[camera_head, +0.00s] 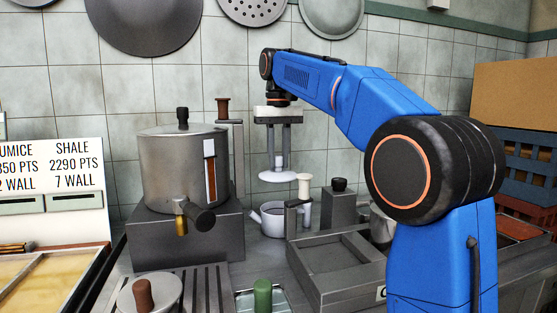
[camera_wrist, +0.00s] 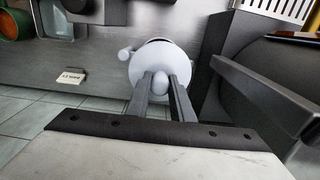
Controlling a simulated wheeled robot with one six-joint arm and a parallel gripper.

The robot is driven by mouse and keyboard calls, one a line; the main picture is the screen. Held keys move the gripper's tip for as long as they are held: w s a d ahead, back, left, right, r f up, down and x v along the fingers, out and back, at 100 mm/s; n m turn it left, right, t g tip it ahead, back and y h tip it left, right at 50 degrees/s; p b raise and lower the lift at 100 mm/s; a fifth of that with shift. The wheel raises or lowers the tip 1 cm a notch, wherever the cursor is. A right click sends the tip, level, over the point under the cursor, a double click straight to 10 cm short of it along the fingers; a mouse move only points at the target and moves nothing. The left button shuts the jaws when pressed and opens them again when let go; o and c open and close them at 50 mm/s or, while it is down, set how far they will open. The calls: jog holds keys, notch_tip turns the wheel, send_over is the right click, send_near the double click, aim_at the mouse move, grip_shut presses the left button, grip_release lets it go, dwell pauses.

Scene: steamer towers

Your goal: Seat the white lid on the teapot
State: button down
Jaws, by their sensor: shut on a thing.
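The white lid (camera_head: 277,177) hangs level from my gripper (camera_head: 280,160), which is shut on the lid's knob. The teapot (camera_head: 274,219), white with a spout at its left, stands on the counter below the lid, with a clear gap between them in the head view. In the wrist view my gripper (camera_wrist: 160,88) holds the knob and the lid (camera_wrist: 147,65) covers most of the teapot. Part of the teapot's dark opening shows past the lid's far edge, and the spout (camera_wrist: 125,53) sticks out to the left.
A large metal steamer pot (camera_head: 180,165) with a tap stands on a dark block left of the teapot. A small fixture with a pale knob (camera_head: 304,187) stands just right of the teapot. A grey tray (camera_head: 335,262) and a green-handled item (camera_head: 263,293) are in front.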

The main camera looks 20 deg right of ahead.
aim_at(279, 171)
jog(key=shift+f, duration=2.5)
jog(key=shift+f, duration=0.25)
jog(key=shift+f, duration=1.4)
jog(key=shift+f, duration=0.65)
jog(key=c, duration=1.5)
grip_release()
jog(key=shift+o, duration=0.2)
notch_tip(279, 171, up, 12)
